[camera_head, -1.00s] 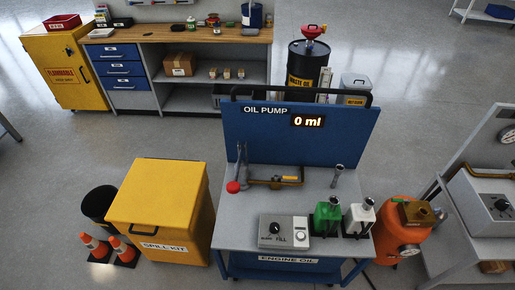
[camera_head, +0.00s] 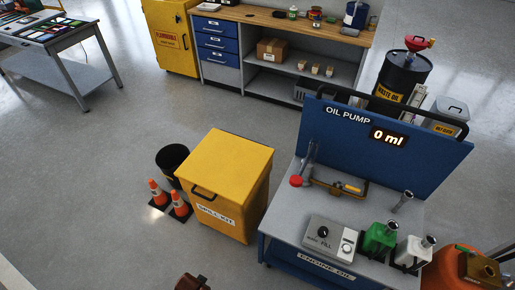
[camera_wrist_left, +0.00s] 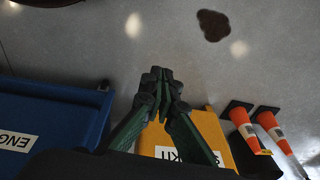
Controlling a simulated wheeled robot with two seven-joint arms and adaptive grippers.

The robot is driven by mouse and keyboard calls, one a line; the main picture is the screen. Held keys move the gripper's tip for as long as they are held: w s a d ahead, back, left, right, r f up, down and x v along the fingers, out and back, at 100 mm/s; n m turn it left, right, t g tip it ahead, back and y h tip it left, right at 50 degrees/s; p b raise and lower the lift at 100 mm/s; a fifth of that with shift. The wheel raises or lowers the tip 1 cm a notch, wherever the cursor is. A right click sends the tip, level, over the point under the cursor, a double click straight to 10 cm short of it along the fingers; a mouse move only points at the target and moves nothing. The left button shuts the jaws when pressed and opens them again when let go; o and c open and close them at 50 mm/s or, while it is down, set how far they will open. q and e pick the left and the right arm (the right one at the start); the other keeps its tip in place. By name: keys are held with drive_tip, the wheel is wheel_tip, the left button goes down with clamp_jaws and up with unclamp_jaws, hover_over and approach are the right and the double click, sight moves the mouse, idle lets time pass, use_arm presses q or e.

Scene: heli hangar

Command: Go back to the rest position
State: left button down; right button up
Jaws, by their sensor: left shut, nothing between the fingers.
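My left gripper (camera_wrist_left: 158,92) shows in the left wrist view, with its dark green fingers together and nothing between them. It hangs above the floor, and the yellow spill kit box (camera_wrist_left: 200,128) lies beyond it in that picture. Neither gripper shows in the head view. My right gripper is out of sight in both views.
The head view shows the oil pump cart (camera_head: 283,215), the spill kit box (camera_head: 230,160), traffic cones (camera_head: 158,192), a black bin (camera_head: 172,158) and a workbench (camera_head: 270,20). A dark brown patch (camera_wrist_left: 213,25) marks the floor. Open floor lies at left.

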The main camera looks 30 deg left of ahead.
use_arm(q)
drive_tip(key=s+f+g+p, duration=0.1)
drive_tip(key=s+f, duration=0.4)
drive_tip(key=f, duration=0.2)
drive_tip(key=s+f+p, duration=0.1)
drive_tip(key=s+f, duration=0.3)
drive_tip(key=f, duration=0.4)
drive_tip(key=s+f+p, duration=0.2)
drive_tip(key=s+f, duration=0.4)
drive_tip(key=s, duration=0.7)
drive_tip(key=shift+s+d+f+m+g, duration=0.15)
drive_tip(key=shift+s+d+m+g, duration=0.15)
drive_tip(key=shift+s+m, duration=0.1)
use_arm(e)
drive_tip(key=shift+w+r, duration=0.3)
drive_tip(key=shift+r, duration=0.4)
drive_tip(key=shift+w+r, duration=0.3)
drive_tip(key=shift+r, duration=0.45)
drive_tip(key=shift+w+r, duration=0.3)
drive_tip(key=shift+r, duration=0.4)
